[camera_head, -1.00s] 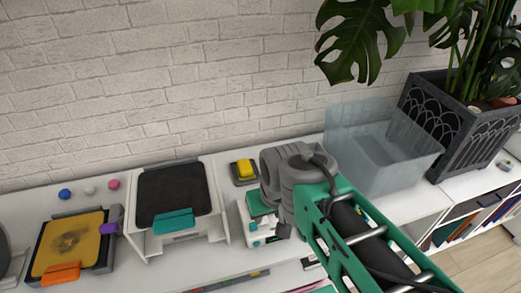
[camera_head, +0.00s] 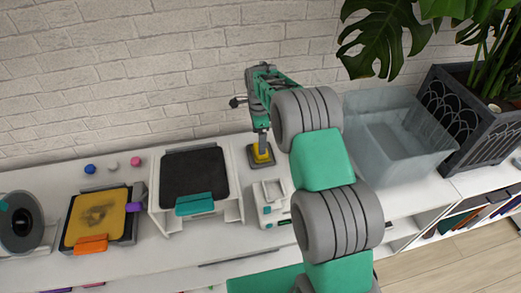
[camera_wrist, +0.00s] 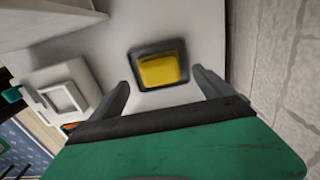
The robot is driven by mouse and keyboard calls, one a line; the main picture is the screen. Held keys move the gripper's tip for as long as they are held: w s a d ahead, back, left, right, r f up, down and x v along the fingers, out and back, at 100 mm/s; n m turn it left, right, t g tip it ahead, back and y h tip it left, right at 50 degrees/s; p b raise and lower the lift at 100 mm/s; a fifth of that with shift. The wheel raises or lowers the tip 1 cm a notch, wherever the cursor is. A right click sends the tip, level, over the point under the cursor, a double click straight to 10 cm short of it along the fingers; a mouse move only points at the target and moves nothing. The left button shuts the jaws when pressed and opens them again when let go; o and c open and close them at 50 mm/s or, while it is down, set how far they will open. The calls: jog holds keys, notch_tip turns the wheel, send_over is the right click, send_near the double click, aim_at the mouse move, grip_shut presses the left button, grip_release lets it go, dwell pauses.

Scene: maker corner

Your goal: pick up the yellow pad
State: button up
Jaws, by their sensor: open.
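The yellow pad (camera_head: 262,153) is a small block sitting in a dark grey square tray (camera_head: 254,162) on the white shelf top near the brick wall. In the wrist view the yellow pad (camera_wrist: 159,70) lies ahead of my fingertips, roughly centred between them, with the dark tray rim (camera_wrist: 140,52) around it. My gripper (camera_head: 262,148) points down over the pad and hides part of it in the head view. In the wrist view my gripper (camera_wrist: 160,78) is open, its two fingers apart with nothing between them. I cannot tell the exact height above the pad.
A small white device (camera_head: 272,203) stands just in front of the tray. A white stand with a black top (camera_head: 194,172) is to the left, and a clear bin (camera_head: 400,150) to the right. The brick wall (camera_head: 150,80) is close behind.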

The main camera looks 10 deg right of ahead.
jog(key=f, duration=0.1)
jog(key=f+p, duration=0.1)
jog(key=f, duration=0.1)
jog(key=f+p, duration=0.1)
jog(key=f, duration=0.1)
jog(key=shift+s+d+f, duration=0.15)
jog(key=shift+d+f, duration=0.05)
jog(key=shift+d, duration=0.1)
jog(key=shift+f, duration=0.35)
jog(key=shift+c, duration=0.5)
jog(key=c, duration=1.1)
